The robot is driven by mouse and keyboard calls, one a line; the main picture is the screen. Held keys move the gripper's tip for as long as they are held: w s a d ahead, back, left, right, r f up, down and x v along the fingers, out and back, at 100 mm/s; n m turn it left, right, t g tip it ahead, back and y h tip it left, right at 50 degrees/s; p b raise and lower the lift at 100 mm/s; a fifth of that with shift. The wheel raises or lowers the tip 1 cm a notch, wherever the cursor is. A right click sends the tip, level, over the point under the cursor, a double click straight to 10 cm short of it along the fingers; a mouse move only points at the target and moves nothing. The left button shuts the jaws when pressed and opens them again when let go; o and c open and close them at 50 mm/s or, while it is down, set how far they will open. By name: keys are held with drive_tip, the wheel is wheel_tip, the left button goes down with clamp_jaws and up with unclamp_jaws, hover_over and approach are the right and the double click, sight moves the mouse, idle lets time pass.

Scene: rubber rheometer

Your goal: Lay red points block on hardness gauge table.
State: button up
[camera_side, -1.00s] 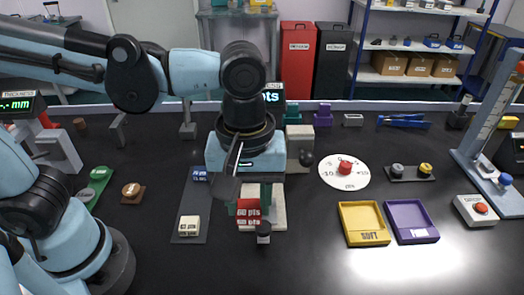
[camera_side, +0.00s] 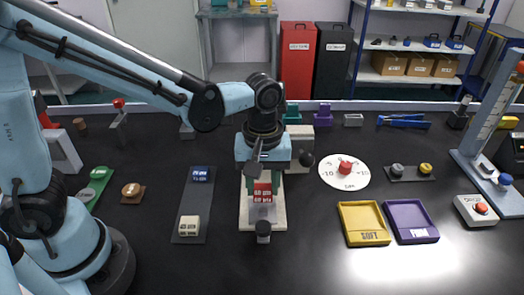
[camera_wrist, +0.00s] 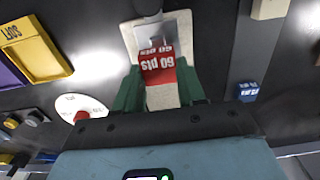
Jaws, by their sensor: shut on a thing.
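The red points block (camera_side: 262,190), marked 60 pts, is between the green fingers of my gripper (camera_side: 261,184), which is shut on it. In the wrist view the red block (camera_wrist: 158,68) shows between the fingertips. It is over the hardness gauge's shiny grey table (camera_side: 262,212), on the gauge's cream base (camera_side: 247,215). The shiny table (camera_wrist: 172,30) shows in the wrist view with a mirror image of the block's lettering. I cannot tell whether the block touches the table or hangs just above it. My gripper hides part of the gauge.
A dark strip (camera_side: 189,215) left of the gauge bears a blue block (camera_side: 200,174) and a cream block (camera_side: 189,226). Right are a white dial (camera_side: 335,180) with a red knob, a yellow tray (camera_side: 347,220) and a purple tray (camera_side: 390,217).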

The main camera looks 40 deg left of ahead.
sight(262, 187)
drive_tip(key=shift+f, duration=1.45)
drive_tip(key=shift+f, duration=0.15)
drive_tip(key=o, duration=1)
drive_tip(key=shift+o, duration=0.2)
wheel_tip(262, 187, up, 12)
drive_tip(key=s+a+f+m+t, duration=0.1)
drive_tip(key=s+a+m+t, duration=0.3)
drive_tip(key=a+m+t, duration=0.3)
drive_tip(key=shift+a+f+m, duration=0.35)
drive_tip(key=shift+a+m, duration=0.65)
drive_tip(key=shift+a, duration=1.65)
